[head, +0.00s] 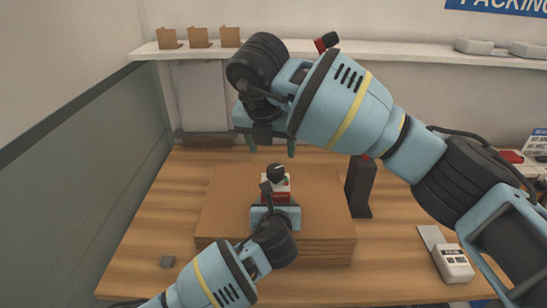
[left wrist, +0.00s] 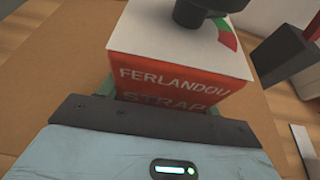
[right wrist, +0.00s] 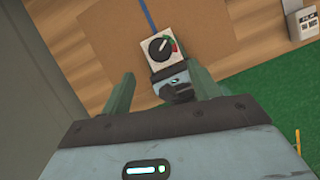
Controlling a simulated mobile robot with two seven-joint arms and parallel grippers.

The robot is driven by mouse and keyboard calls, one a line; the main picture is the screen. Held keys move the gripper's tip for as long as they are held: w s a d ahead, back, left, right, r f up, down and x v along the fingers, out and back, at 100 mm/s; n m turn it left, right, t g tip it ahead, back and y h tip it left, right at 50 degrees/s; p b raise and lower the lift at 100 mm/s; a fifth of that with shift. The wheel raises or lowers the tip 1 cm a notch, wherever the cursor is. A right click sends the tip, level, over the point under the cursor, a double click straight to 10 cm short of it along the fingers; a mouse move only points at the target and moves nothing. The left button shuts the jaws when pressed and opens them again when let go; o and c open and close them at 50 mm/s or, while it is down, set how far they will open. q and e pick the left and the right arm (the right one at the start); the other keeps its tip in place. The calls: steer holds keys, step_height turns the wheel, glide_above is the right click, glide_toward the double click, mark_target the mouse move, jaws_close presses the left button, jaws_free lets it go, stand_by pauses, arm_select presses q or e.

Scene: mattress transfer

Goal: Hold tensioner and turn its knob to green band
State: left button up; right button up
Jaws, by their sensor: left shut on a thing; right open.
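The tensioner (head: 281,196) is a red box with a white top, standing on the cardboard stack. In the left wrist view its red face (left wrist: 175,82) reads "FERLANDOU STRAP". My left gripper (left wrist: 160,100) is shut on its lower sides. The black knob (right wrist: 160,48) sits on the white top and carries a white pointer line. A red and green band (left wrist: 228,30) curves beside the knob; the pointer appears to lie away from the green part. My right gripper (head: 270,147) is open above and behind the tensioner; in the right wrist view the knob lies beyond its spread fingers, untouched.
The cardboard stack (head: 222,215) lies on a wooden table (head: 130,250). A blue strap (right wrist: 149,14) runs from the tensioner. A dark upright block (head: 359,187) stands to its right. A white labelled device (head: 453,262) is at the right.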

arm_select(q)
steer(key=shift+r, duration=0.15)
arm_select(e)
steer(key=shift+v, duration=1.55)
arm_select(q)
steer(key=o, duration=1.8)
steer(key=shift+s, duration=0.5)
steer(key=v, duration=1.1)
steer(key=shift+r, duration=0.1)
arm_select(e)
steer(key=shift+f, duration=0.1)
